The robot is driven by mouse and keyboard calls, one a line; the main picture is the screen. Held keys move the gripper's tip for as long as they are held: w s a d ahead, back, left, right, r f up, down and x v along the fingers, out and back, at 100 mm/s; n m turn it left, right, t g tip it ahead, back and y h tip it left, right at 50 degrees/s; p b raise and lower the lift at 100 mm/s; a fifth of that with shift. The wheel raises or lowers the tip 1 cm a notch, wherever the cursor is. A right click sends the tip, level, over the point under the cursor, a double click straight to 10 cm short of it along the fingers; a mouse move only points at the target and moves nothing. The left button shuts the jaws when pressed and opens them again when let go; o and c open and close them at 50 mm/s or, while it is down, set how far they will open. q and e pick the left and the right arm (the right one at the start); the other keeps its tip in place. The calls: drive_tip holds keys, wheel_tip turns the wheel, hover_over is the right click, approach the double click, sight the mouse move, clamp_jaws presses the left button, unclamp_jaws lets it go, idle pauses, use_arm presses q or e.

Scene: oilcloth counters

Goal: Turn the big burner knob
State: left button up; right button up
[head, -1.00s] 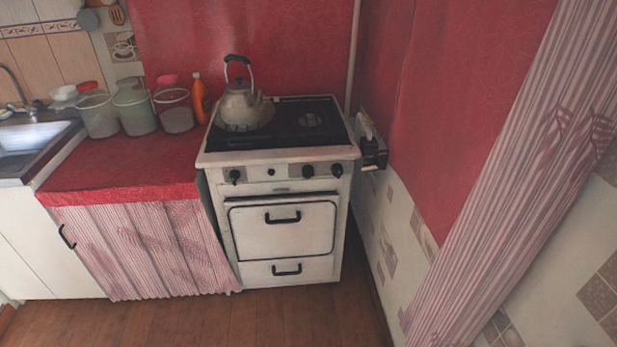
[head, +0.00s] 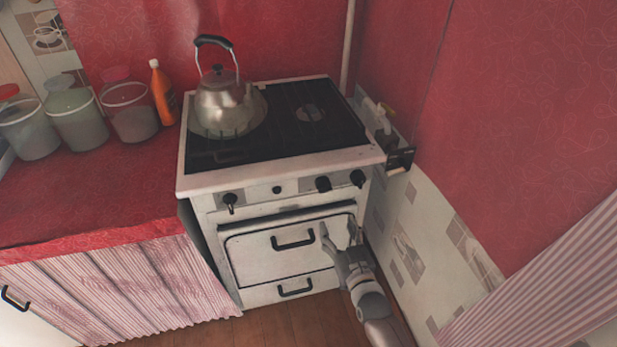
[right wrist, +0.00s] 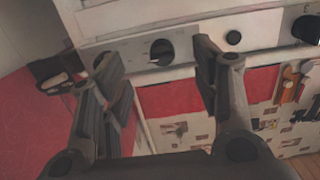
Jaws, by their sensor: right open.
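The white stove (head: 203,183) carries a row of black knobs on its front panel. One knob (head: 229,199) is at the left, a small round one (head: 277,189) near the middle, and two more (head: 323,184) (head: 357,178) at the right. Which is the big one is not certain. My right gripper (head: 340,232) is open and empty, before the oven door, below the two right knobs and apart from them. In the right wrist view, a black knob (right wrist: 162,52) shows between the open fingers (right wrist: 160,70), beyond them. My left gripper is out of view.
A metal kettle (head: 222,103) stands on the left of the cooktop. The oven door has a black handle (head: 293,240). A red counter (head: 90,190) with jars and an orange bottle (head: 162,95) is at the left. A wall with a black fixture (head: 400,158) is close at the right.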

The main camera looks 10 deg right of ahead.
sight(326, 192)
drive_tip(key=shift+t, duration=0.3)
drive_tip(key=w+r, duration=0.1)
drive_tip(key=w, duration=0.3)
drive_tip(key=w+r, duration=0.1)
drive_tip(key=w, duration=0.1)
drive_tip(key=shift+w+r, duration=0.15)
drive_tip(key=shift+r, duration=0.2)
drive_tip(key=w, duration=0.5)
drive_tip(key=shift+w+a+f, duration=0.1)
drive_tip(key=shift+w, duration=0.05)
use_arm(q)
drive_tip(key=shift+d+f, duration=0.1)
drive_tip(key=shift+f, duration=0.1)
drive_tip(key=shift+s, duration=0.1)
